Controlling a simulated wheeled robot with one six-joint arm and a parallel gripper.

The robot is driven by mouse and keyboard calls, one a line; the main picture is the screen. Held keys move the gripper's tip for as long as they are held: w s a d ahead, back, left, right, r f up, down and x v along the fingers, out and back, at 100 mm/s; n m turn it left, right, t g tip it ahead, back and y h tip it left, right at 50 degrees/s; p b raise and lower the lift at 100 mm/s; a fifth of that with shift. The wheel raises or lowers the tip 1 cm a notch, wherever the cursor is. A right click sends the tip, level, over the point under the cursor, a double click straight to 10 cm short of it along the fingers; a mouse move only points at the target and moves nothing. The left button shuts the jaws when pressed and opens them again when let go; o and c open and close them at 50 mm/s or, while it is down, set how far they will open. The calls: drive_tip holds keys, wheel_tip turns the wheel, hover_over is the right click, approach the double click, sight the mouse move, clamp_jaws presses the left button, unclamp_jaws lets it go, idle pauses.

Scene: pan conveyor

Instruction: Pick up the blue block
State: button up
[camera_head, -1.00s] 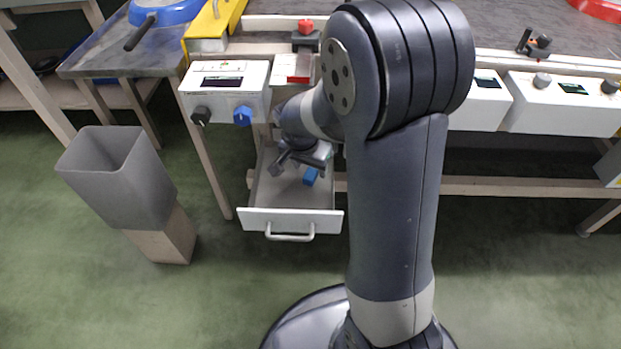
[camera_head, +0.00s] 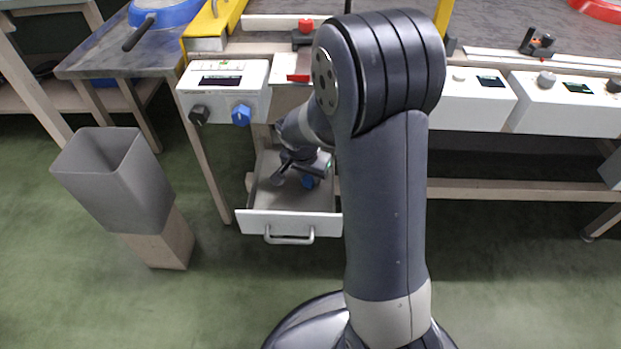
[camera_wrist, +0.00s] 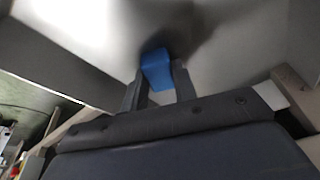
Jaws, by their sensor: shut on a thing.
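The blue block (camera_wrist: 157,70) is between the two fingers of my gripper (camera_wrist: 159,84) in the wrist view, and my gripper is shut on it. In the head view the blue block (camera_head: 309,182) shows low inside the open drawer (camera_head: 288,224), beside my gripper (camera_head: 294,176). The block is at or close to the drawer floor; I cannot tell whether it touches it. My arm hides part of the drawer's right side.
A grey bin (camera_head: 115,180) on a wooden stand is left of the drawer. A white control box (camera_head: 224,92) with a black and a blue knob is above the drawer. More control boxes (camera_head: 567,102) line the bench on the right. The green floor in front is clear.

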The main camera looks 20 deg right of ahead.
drive_tip(key=c, duration=0.4)
drive_tip(key=shift+o, duration=0.2)
drive_tip(key=shift+r, duration=0.1)
